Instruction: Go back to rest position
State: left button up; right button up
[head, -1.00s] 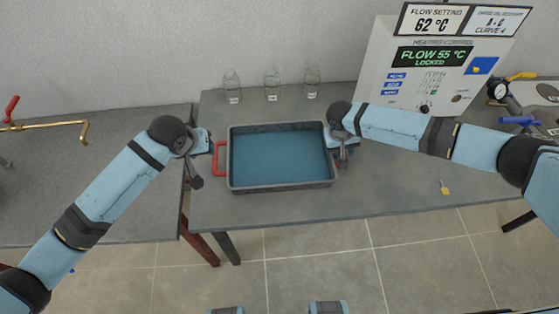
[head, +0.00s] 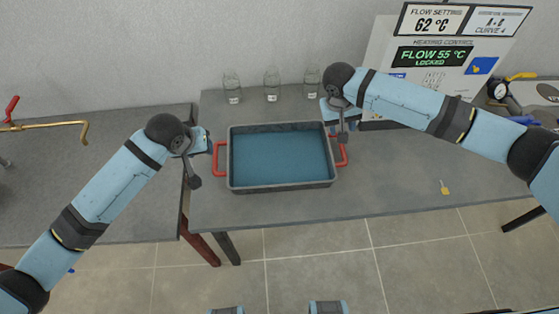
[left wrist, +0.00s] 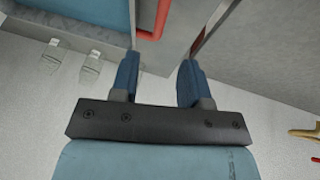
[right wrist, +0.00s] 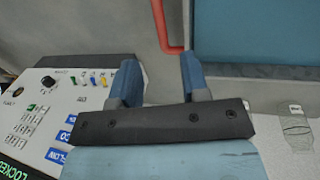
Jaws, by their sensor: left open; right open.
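A grey tray (head: 281,187) with a blue inside and red side handles stands on the table. My left gripper (head: 206,140) is beside the tray's left handle (head: 218,158). In the left wrist view its blue fingers (left wrist: 157,78) are apart with nothing held, and the red handle (left wrist: 125,36) shows beyond them. My right gripper (head: 341,121) is above the tray's right handle (head: 343,153). In the right wrist view its fingers (right wrist: 158,82) are apart and empty, with the handle (right wrist: 162,28) beyond them. The right fingertips are partly hidden in the head view.
Several glass jars, one at the middle (head: 272,84), stand behind the tray. The heating control panel (head: 440,55) stands at the back right, partly behind my right arm. A yellow tag (head: 444,187) lies on the right table. A brass pipe (head: 45,126) is at the left.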

jog(key=shift+a, duration=0.1)
dwell(0.4)
